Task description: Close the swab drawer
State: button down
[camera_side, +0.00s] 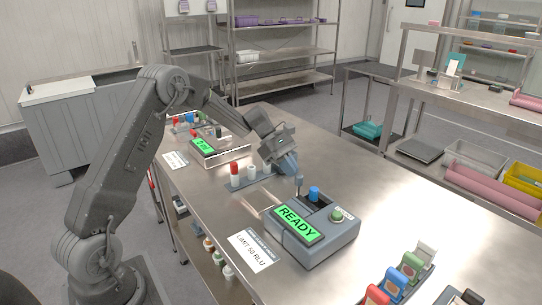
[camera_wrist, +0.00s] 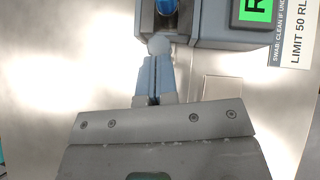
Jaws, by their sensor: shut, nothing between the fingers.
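The grey tester (camera_side: 318,235) with a green READY screen (camera_side: 296,224) stands on the steel bench; part of it shows at the top of the wrist view (camera_wrist: 222,38). A blue-capped swab (camera_side: 314,193) stands upright in a dark opening at its back left, seen again in the wrist view (camera_wrist: 168,7). My gripper (camera_side: 297,178) is shut and empty, pointing down beside that opening. In the wrist view its fingertips (camera_wrist: 157,60) are at a pale rounded piece by the tester's edge. I cannot tell whether they touch it, or how far the drawer is open.
A rack with a red-capped and a white bottle (camera_side: 243,175) stands behind my gripper. A second green-screen device (camera_side: 202,146) is further back. Red, blue and green items (camera_side: 397,276) sit at the front right. A printed limit card (camera_side: 250,250) lies left of the tester.

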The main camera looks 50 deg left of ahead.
jog(key=shift+d+f, duration=0.1)
jog(key=shift+d, duration=0.2)
